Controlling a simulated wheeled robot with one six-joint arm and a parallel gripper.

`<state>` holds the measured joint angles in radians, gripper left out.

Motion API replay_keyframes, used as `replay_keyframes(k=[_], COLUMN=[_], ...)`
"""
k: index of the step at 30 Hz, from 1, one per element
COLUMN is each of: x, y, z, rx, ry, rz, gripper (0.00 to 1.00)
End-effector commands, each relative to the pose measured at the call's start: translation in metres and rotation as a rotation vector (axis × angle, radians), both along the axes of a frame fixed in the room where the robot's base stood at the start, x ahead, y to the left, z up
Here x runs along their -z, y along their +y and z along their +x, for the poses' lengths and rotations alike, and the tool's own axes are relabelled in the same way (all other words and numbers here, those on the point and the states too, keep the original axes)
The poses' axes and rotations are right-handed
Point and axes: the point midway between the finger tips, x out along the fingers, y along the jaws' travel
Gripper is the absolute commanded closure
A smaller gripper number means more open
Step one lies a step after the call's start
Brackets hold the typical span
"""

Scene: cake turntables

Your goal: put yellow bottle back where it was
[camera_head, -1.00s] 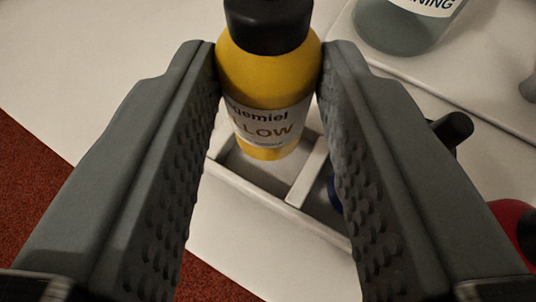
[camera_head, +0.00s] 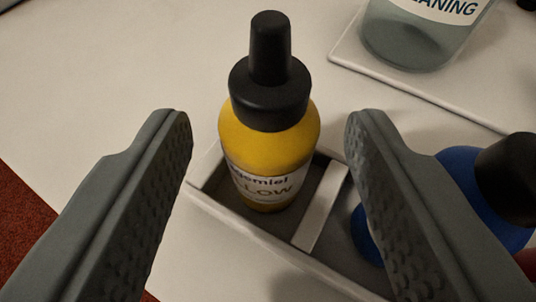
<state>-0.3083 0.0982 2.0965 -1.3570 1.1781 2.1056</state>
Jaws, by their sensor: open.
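The yellow bottle (camera_head: 268,140) with a black dropper cap stands upright in the left end compartment of a white divided tray (camera_head: 322,210). Its label partly reads "LOW". My gripper (camera_head: 268,125) is open, with one finger on each side of the bottle and a clear gap between each finger and the bottle. Nothing is held.
A blue bottle (camera_head: 458,172) with a black cap stands to the right, partly hidden by the right finger. A large clear container (camera_head: 415,35) with a cleaning label stands on a white slab (camera_head: 345,55) at the back right. The white table is clear at the back left.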

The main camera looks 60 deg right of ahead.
Motion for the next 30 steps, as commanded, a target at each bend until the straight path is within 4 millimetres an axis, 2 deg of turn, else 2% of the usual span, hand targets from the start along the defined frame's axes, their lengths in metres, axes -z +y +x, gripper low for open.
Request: replay_keyframes(k=[4,8,30], x=[-0.001,-0.007,-0.059], y=[0.005,0.019,0.123], z=[-0.002,-0.010,-0.072], rx=[-0.002,-0.003,-0.003], ry=[-0.001,-0.001,0.000], rz=[0.000,0.001,0.001], gripper=[0.49,0.49,0.49])
